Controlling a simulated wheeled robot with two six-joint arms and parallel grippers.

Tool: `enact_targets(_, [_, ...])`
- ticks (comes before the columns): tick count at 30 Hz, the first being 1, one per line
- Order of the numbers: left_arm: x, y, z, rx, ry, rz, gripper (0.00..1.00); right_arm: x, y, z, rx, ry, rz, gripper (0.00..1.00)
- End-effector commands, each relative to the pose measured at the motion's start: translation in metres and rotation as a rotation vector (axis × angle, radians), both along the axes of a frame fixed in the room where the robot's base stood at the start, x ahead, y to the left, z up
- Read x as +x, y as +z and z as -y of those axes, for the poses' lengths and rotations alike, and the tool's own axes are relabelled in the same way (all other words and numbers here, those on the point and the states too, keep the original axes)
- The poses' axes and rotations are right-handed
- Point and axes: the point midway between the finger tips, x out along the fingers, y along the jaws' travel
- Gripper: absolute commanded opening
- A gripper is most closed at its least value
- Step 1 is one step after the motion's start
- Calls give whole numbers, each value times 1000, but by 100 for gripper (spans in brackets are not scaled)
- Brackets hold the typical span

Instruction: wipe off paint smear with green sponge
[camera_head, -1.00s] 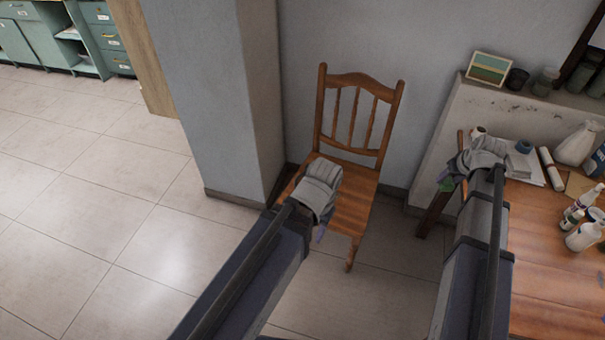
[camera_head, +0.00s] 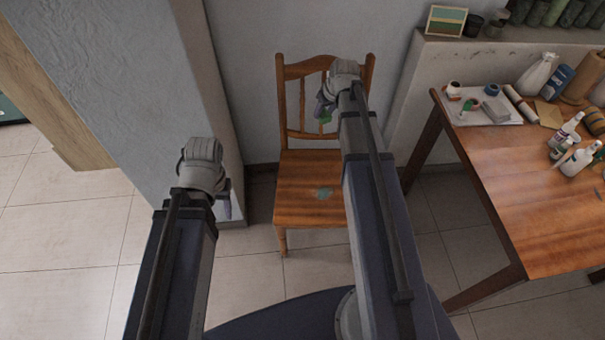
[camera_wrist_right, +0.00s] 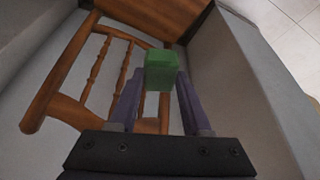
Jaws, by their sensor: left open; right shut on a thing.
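My right gripper (camera_head: 321,109) is shut on the green sponge (camera_head: 325,117), in front of the chair's backrest and above the seat, apart from the smear. The sponge also shows between the purple fingers in the right wrist view (camera_wrist_right: 161,70). My left gripper (camera_head: 226,203) is open and empty, to the left of the chair in the picture, with its fingers partly hidden.
A wooden table (camera_head: 538,230) on the right carries bottles, a paper roll and sheets. A wall pillar (camera_head: 120,90) stands left of the chair. A ledge (camera_head: 440,37) with a small picture and jars runs behind the table. Tiled floor is open at the left.

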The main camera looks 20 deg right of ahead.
Motion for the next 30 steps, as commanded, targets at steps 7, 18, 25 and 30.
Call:
enact_targets(7, [0, -53, 0, 1, -1, 0, 51, -7, -53, -2, 0, -18, -1, 4])
enact_targets(18, [0, -171, -1, 6, -2, 2, 51, -23, -172, -7, 0, -78, -2, 4])
enact_targets(25, [0, -243, -1, 7, -3, 2, 51, -34, -243, -10, -1, -113, -2, 4])
enact_targets(30, [0, -288, -2, 9, -5, 3, 51, -40, -288, -12, -1, -138, -1, 4])
